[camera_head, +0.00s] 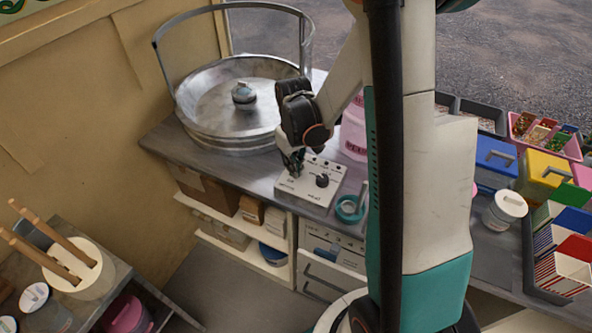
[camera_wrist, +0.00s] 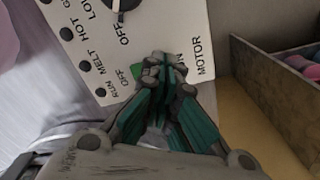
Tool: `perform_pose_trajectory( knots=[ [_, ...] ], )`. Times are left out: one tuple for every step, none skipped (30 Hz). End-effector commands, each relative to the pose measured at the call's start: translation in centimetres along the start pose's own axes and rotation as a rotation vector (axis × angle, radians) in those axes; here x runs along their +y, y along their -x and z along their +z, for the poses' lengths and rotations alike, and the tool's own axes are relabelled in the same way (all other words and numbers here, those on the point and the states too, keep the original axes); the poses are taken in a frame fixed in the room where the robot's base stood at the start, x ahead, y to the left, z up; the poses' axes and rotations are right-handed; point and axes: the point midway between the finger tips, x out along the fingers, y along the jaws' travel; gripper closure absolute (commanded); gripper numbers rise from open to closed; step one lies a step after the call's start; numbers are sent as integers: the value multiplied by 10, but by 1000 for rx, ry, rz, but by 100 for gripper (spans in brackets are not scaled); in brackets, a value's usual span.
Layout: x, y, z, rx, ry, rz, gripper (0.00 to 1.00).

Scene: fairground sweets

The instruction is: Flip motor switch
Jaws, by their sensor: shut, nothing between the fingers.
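The control panel (camera_head: 316,182) is a pale box with a dark knob (camera_head: 322,180), standing on the grey counter in front of the round metal pan. In the wrist view the panel (camera_wrist: 150,35) shows printed labels, among them MOTOR, RUN, OFF, MELT and HOT. My gripper (camera_head: 293,168) is at the panel's left end, and its fingers are shut and empty. In the wrist view the fingertips (camera_wrist: 165,62) cover the spot between OFF and MOTOR. A bit of green shows beside them. The motor switch is hidden behind the fingers, so its position cannot be told.
The metal pan (camera_head: 205,112) with a hoop handle stands behind the panel. A teal ring-shaped item (camera_head: 349,210) is right of the panel. A pink bag (camera_head: 354,130) stands behind it. Coloured boxes (camera_head: 497,155) fill the right counter. A shelf (camera_head: 262,262) is below.

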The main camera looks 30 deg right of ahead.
Motion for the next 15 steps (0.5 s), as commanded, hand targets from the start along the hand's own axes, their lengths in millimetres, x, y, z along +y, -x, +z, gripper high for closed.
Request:
perform_pose_trajectory(
  knots=[
    [0, -1, 0, 0, 0, 0, 100],
    [0, -2, 0, 0, 0, 0, 100],
    [0, -2, 0, 0, 0, 0, 100],
    [0, -3, 0, 0, 0, 0, 100],
    [0, -3, 0, 0, 0, 0, 100],
    [0, -4, 0, 0, 0, 0, 100],
    [0, -4, 0, 0, 0, 0, 100],
    [0, -3, 0, 0, 0, 0, 100],
    [0, -3, 0, 0, 0, 0, 100],
    [0, -2, 0, 0, 0, 0, 100],
    [0, -1, 0, 0, 0, 0, 100],
    [0, 0, 0, 0, 0, 0, 100],
    [0, 2, 0, 0, 0, 0, 100],
    [0, 4, 0, 0, 0, 0, 100],
    [0, 6, 0, 0, 0, 0, 100]
  ],
)
